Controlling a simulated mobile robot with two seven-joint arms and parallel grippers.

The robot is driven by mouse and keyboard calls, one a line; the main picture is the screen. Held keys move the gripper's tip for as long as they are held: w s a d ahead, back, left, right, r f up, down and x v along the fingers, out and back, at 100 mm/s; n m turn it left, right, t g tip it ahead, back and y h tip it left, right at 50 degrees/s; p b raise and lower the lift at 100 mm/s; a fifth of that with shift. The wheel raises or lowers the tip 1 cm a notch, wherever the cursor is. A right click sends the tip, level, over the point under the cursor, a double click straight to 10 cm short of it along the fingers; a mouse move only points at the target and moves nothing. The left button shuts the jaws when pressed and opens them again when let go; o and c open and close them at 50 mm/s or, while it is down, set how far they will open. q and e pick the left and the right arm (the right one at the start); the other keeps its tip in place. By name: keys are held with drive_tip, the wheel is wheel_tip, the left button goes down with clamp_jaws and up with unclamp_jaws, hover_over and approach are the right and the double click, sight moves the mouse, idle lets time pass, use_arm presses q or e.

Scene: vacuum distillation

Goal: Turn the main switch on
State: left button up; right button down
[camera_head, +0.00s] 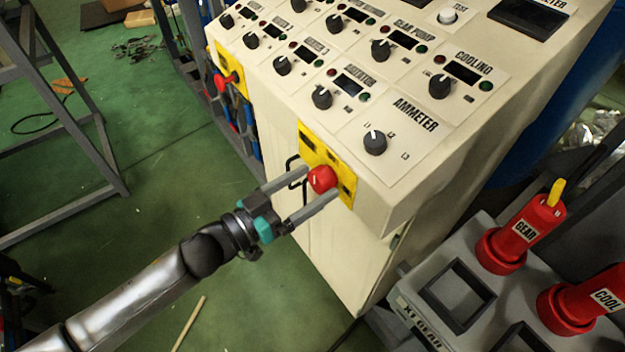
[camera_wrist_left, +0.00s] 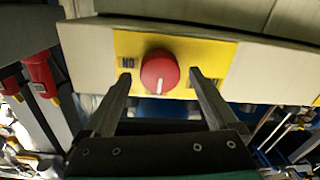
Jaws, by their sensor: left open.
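The main switch is a round red knob (camera_head: 322,179) on a yellow plate (camera_head: 345,190) on the side of the cream control cabinet. In the left wrist view the red knob (camera_wrist_left: 159,72) shows a white mark at its lower edge, and the yellow plate (camera_wrist_left: 205,50) has an "ON" label at its left. My left gripper (camera_head: 320,182) is open, with one finger on each side of the knob; in the wrist view its fingers (camera_wrist_left: 159,74) flank the knob with gaps. I cannot tell whether the knob lies fully between the fingertips. My right gripper is not in view.
The cabinet top (camera_head: 460,110) carries several black dials and small displays. A second red switch on a yellow plate (camera_head: 231,78) sits farther left. A grey box (camera_head: 480,300) with red "GEAR" and "COOL" plugs stands at lower right. The green floor (camera_head: 110,215) at left is mostly open.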

use_arm(q)
drive_tip(key=shift+w+d, duration=0.3)
drive_tip(key=shift+d, duration=0.05)
drive_tip(key=c, duration=1.4)
